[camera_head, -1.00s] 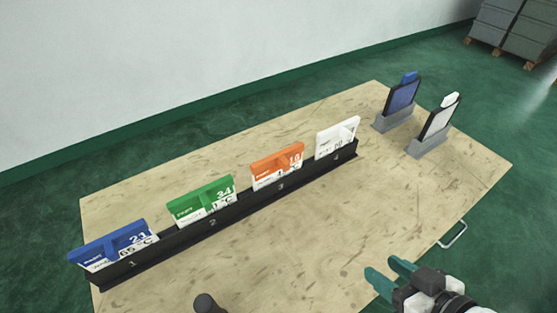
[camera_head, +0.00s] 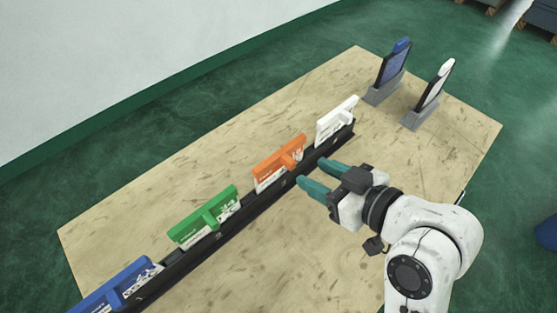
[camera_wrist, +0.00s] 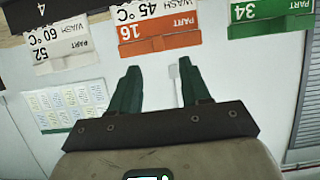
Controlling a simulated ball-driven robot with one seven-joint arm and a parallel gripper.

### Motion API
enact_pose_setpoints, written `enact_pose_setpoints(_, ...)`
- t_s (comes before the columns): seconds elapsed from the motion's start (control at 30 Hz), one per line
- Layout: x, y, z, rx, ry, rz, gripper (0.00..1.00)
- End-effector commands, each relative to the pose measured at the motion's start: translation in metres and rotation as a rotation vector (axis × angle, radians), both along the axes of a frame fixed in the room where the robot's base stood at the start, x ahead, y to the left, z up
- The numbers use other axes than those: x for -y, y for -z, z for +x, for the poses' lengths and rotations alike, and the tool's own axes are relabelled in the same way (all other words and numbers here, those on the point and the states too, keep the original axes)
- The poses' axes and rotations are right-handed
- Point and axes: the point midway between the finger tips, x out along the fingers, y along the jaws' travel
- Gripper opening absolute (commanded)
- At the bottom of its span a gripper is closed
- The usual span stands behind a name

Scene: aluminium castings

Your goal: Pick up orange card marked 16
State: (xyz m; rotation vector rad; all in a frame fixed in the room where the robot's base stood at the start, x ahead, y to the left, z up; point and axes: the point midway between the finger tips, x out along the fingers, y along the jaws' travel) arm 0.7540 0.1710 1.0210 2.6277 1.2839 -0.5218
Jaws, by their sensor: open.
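The orange card (camera_head: 279,160) stands upright in a slot of the black rack (camera_head: 246,217) on the wooden table, between the green card and the white card. In the wrist view the orange card (camera_wrist: 160,44) appears upside down and reads 16, WASH 45 °C, PART. My gripper (camera_head: 311,173) is open and empty, just to the right of the orange card in the head view. In the wrist view both fingers (camera_wrist: 158,72) point at the orange card, with a gap before it. No contact shows.
The green card (camera_head: 205,217), marked 34 in the wrist view, and the white card (camera_head: 337,122), marked 52, flank it. A blue card (camera_head: 115,288) stands at the rack's near end. Two grey stands with tablet-like panels (camera_head: 393,72) (camera_head: 432,90) are at the far table end. The table front is clear.

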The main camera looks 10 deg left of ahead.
Motion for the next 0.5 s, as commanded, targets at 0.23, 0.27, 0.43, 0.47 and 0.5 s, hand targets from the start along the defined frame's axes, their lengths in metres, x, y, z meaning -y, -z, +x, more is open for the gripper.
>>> enact_pose_setpoints(0.23,-0.015,0.007,0.011,-0.001,0.000,-0.001,0.47)
enact_pose_setpoints(0.27,-0.016,0.007,0.013,-0.001,0.000,-0.002,0.47)
enact_pose_setpoints(0.43,-0.034,0.012,0.028,-0.001,-0.002,0.000,0.47)
enact_pose_setpoints(0.47,-0.038,0.014,0.030,-0.002,-0.002,-0.001,0.47)
enact_pose_setpoints(0.5,-0.041,0.017,0.033,-0.002,-0.001,-0.001,0.47)
